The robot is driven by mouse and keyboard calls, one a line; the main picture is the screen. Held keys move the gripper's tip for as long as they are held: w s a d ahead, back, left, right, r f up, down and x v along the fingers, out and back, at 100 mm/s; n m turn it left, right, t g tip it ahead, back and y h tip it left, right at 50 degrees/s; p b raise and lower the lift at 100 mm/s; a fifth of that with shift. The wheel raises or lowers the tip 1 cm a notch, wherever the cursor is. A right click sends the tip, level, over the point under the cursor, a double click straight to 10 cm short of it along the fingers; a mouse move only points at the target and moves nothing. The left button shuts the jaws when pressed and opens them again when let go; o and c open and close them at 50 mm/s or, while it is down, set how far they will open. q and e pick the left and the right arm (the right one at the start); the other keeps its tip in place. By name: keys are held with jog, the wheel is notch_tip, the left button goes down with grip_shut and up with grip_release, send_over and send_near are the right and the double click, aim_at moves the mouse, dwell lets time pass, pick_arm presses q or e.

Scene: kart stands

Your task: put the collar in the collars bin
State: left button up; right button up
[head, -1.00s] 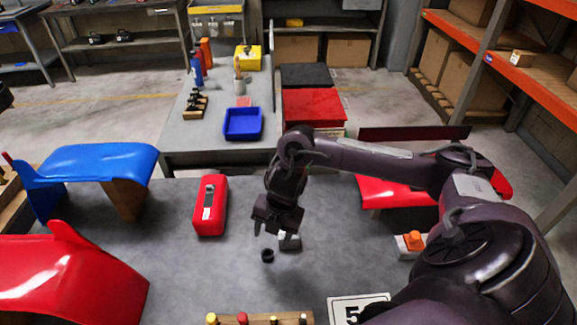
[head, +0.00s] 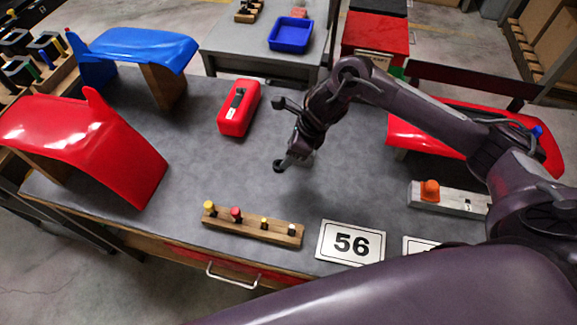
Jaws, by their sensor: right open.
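The collar (head: 279,167) looks like a small black ring on the grey table (head: 190,160), near its middle. My right gripper (head: 289,157) is low over the table, right at the collar, with its jaws open. Its fingers partly overlap the collar and a small pale block (head: 305,160) behind it, so I cannot tell whether a finger touches the collar. A blue open bin (head: 291,34) stands on the table behind; no label shows on it, so I cannot tell whether it is the collars bin. My left gripper is out of view.
A red case (head: 239,108) lies behind the collar. A wooden peg rack (head: 252,226) and a "56" plate (head: 350,243) lie in front. Red (head: 90,140) and blue (head: 135,45) kart panels stand left, another red panel (head: 440,125) right. An orange-knobbed block (head: 450,199) sits right.

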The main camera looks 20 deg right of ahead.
aim_at(281, 161)
jog(key=x, duration=0.2)
jog(key=shift+w+a+f+p, duration=0.2)
jog(key=shift+a+f+p, duration=0.05)
jog(key=shift+f+p, duration=0.1)
jog(key=x, duration=0.1)
jog(key=p+x, duration=0.1)
jog(key=x, duration=0.2)
jog(key=shift+w+d+f+p, duration=0.1)
jog(key=shift+d+p, duration=0.15)
jog(key=shift+p, duration=0.1)
jog(key=shift+w+a+f, duration=0.1)
jog(key=shift+w+f, duration=0.05)
jog(key=shift+f, duration=0.25)
jog(key=c, duration=1.1)
jog(key=shift+r, duration=0.1)
jog(key=shift+c, duration=0.2)
